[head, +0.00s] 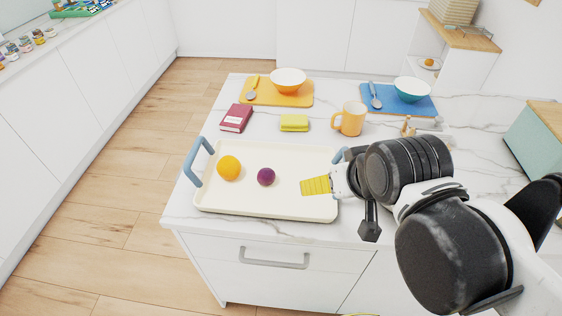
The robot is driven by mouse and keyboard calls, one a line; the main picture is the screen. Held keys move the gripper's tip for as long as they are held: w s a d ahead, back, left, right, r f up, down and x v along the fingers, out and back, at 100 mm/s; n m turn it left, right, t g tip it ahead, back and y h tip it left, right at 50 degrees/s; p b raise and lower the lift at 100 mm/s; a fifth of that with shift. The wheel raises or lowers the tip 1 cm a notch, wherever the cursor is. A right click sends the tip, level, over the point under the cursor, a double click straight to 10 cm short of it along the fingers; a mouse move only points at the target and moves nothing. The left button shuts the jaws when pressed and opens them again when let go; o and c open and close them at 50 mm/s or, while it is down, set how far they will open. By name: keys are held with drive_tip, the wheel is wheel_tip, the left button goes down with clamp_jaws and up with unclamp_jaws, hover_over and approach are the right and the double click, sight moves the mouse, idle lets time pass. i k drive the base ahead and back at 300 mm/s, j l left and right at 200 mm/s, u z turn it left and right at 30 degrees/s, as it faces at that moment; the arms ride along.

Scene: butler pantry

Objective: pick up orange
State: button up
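The orange (229,168) is a round, bright orange fruit on the left part of a cream tray (265,208) with blue-grey handles. My gripper (304,187), with yellow ribbed fingers, reaches in from the right over the tray's right part. It points left and is clearly apart from the orange, with a purple round fruit (266,177) between them. From this angle the fingers overlap, so I cannot tell whether they are open. No held object shows.
Behind the tray are a dark red book (236,118), a yellow sponge-like block (294,123) and an orange mug (350,118). Farther back, an orange board (260,95) and a blue board (385,104) hold bowls and spoons. Floor left of the counter is clear.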

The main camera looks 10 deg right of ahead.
sight(228, 167)
drive_tip(key=z, duration=1)
drive_tip(key=u, duration=1.7)
drive_tip(key=i+j+z, duration=0.15)
drive_tip(key=i+j, duration=0.1)
drive_tip(key=i, duration=0.1)
